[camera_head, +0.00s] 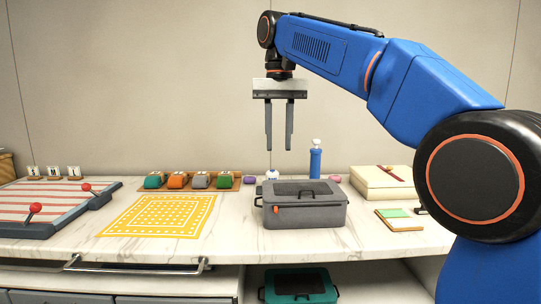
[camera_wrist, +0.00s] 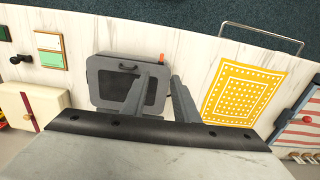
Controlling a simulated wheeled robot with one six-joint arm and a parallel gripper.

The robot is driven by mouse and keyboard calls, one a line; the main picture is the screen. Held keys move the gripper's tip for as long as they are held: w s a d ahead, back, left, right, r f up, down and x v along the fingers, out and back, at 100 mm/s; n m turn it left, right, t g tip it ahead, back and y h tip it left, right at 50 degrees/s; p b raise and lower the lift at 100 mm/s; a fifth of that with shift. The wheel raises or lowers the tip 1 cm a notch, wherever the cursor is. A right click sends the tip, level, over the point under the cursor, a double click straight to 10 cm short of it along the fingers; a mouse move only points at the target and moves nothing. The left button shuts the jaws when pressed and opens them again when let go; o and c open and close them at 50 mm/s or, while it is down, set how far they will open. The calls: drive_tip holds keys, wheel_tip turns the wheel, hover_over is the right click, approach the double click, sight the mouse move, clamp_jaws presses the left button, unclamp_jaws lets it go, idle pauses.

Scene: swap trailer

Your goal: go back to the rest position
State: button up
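My gripper (camera_head: 279,147) hangs pointing down from my blue arm, in the air well above the counter. Its two grey fingers are apart with nothing between them. In the wrist view the fingers (camera_wrist: 160,88) also show a gap, with the closed grey case (camera_wrist: 103,82) below them. In the head view that grey case (camera_head: 305,213), with an orange latch, stands on the counter below my gripper and clear of it.
The marble counter (camera_head: 240,236) holds a yellow patterned mat (camera_head: 160,214), a striped board with red-knobbed levers (camera_head: 55,204), a tray of coloured blocks (camera_head: 190,188), a blue bottle (camera_head: 316,160) and a cream box (camera_head: 383,184). A teal case (camera_head: 298,288) sits below. Air around my gripper is free.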

drive_tip(key=s+d+f+t, duration=0.3)
drive_tip(key=s+d+f, duration=1.7)
drive_tip(key=d+f, duration=0.15)
drive_tip(key=s+d+f+t, duration=0.1)
drive_tip(key=s+f, duration=0.3)
drive_tip(key=f, duration=0.3)
drive_tip(key=s+d+f, duration=0.2)
drive_tip(key=s+f, duration=0.3)
drive_tip(key=f, duration=0.2)
drive_tip(key=shift+s+t, duration=0.3)
drive_tip(key=shift+t, duration=0.1)
drive_tip(key=shift+d, duration=0.1)
drive_tip(key=shift+c, duration=0.3)
